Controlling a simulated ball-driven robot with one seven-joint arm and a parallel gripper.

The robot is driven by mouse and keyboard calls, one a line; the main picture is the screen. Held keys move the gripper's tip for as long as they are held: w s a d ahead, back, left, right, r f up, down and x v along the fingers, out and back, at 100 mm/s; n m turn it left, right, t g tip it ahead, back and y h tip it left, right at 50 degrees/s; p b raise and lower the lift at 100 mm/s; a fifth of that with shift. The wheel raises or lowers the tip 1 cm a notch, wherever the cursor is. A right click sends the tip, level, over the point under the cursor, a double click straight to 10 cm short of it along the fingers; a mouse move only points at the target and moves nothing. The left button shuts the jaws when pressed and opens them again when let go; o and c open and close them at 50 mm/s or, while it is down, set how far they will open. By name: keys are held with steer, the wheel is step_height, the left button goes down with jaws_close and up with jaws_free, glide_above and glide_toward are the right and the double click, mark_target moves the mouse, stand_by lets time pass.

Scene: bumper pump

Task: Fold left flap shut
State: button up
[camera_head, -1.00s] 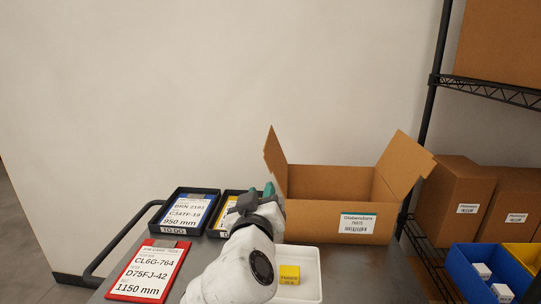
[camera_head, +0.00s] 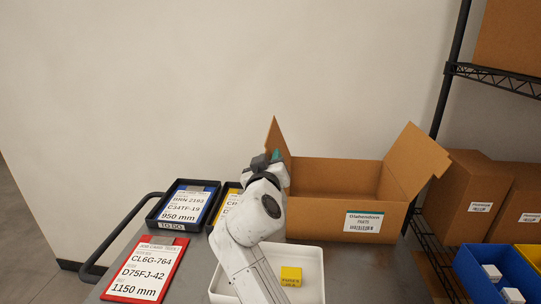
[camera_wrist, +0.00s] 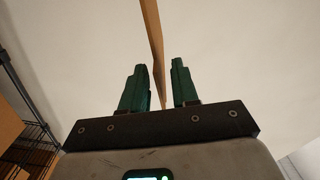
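The open cardboard box (camera_head: 313,216) stands on the cart with a white label on its front. Its left flap (camera_head: 275,138) stands up and leans slightly outward. Its right flap (camera_head: 417,163) is splayed out to the right. My gripper (camera_head: 275,156) is at the left flap, its tips partly hidden behind my wrist in the head view. In the wrist view my gripper (camera_wrist: 160,85) has its two green fingers apart, with the left flap (camera_wrist: 153,45) seen edge-on between them. A gap shows on the right side of the flap; contact on the left is unclear.
A white tray (camera_head: 312,257) with a yellow box (camera_head: 291,276) lies in front of the box. Black trays (camera_head: 161,214) and a red job card (camera_head: 146,268) are at the left. A shelf rack (camera_head: 497,78) with cartons and bins stands at the right.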

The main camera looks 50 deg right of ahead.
steer(key=shift+w+d, duration=0.4)
steer(key=shift+d, duration=0.15)
steer(key=shift+c, duration=0.3)
jaws_close()
